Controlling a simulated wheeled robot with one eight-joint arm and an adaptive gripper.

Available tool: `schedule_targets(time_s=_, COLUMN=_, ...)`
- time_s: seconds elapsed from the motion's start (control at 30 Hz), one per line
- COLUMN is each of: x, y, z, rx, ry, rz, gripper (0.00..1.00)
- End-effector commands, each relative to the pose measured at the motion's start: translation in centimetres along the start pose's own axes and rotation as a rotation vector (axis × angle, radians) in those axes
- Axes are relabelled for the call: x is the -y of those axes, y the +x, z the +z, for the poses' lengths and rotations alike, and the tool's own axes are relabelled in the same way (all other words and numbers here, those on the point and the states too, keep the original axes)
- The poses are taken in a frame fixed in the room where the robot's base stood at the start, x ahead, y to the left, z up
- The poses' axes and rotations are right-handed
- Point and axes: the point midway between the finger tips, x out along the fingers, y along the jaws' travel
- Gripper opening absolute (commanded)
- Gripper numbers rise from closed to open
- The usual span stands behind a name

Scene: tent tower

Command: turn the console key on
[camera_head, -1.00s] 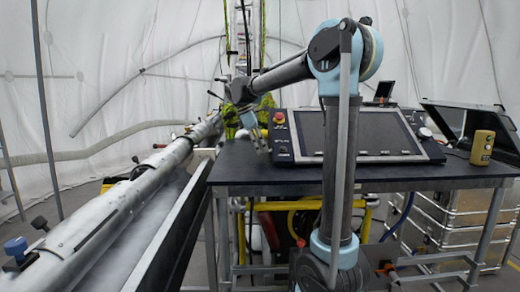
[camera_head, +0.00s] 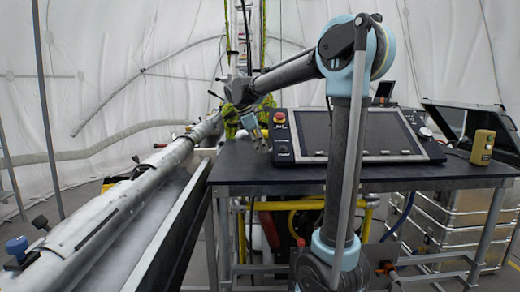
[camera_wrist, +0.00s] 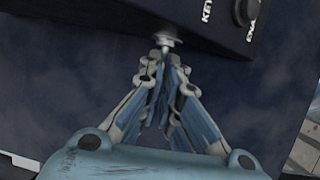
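The console (camera_head: 345,136) is a dark sloped panel with a screen on the table. In the wrist view its dark edge (camera_wrist: 190,18) is at the top, with part of a white "KEY" label. A small silver key (camera_wrist: 166,42) sticks out from that edge, below the label. My gripper (camera_wrist: 165,66) has its fingertips close together on either side of the key's stem and appears shut on it. The pads hide the key's lower end. In the head view my gripper (camera_head: 262,145) is at the console's left front edge; the key is too small to make out there.
A red emergency button (camera_head: 280,118) sits on the console's upper left corner. A black knob (camera_wrist: 248,10) is near the label. A yellow device (camera_head: 482,147) and an open case (camera_head: 470,120) are to the right. The table front (camera_head: 330,174) is clear.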

Motion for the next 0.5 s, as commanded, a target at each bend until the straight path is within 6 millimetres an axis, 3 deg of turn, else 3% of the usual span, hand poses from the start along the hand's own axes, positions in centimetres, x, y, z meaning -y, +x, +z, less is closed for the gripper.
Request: schedule_targets(time_s=0.5, x=1.1, y=0.2, z=-0.1, rx=0.000, ry=0.173, rz=0.430, gripper=0.00)
